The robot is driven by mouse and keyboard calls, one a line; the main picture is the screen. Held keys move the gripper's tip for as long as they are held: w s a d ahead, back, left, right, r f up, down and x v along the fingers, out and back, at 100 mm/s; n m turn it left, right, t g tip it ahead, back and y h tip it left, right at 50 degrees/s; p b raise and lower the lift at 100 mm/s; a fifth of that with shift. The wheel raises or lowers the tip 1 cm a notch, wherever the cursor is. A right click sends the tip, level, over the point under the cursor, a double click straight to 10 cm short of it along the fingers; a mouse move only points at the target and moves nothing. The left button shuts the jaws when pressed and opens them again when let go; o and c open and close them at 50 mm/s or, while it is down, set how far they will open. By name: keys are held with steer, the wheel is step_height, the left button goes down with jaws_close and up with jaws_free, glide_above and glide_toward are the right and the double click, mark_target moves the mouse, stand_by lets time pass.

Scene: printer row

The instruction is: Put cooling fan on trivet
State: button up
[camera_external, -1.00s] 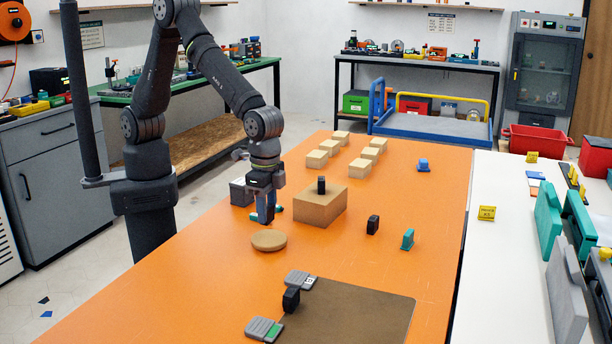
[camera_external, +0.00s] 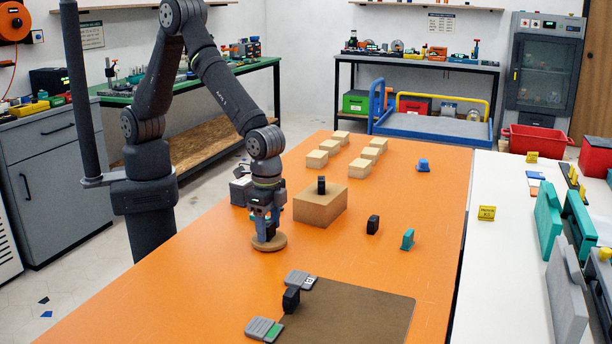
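The trivet (camera_external: 280,243) is a round tan disc lying flat on the orange table. My gripper (camera_external: 265,236) points down over it, its fingers just above the disc. A small dark piece (camera_external: 263,238) sits between the fingertips and looks like the cooling fan. The fingers appear closed on it and cover most of it. I cannot tell whether its lower edge touches the trivet or is slightly above it.
A brown block (camera_external: 322,207) with a black piece on top stands right beside my gripper. A grey box (camera_external: 239,191) is behind to the left. Small black (camera_external: 373,225) and teal (camera_external: 407,240) pieces stand to the right. A brown mat (camera_external: 350,318) lies in front.

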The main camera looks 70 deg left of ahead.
mark_target(268, 223)
steer(key=shift+r, duration=0.1)
step_height(268, 223, up, 12)
stand_by(0.5)
steer(key=shift+f, duration=4.05)
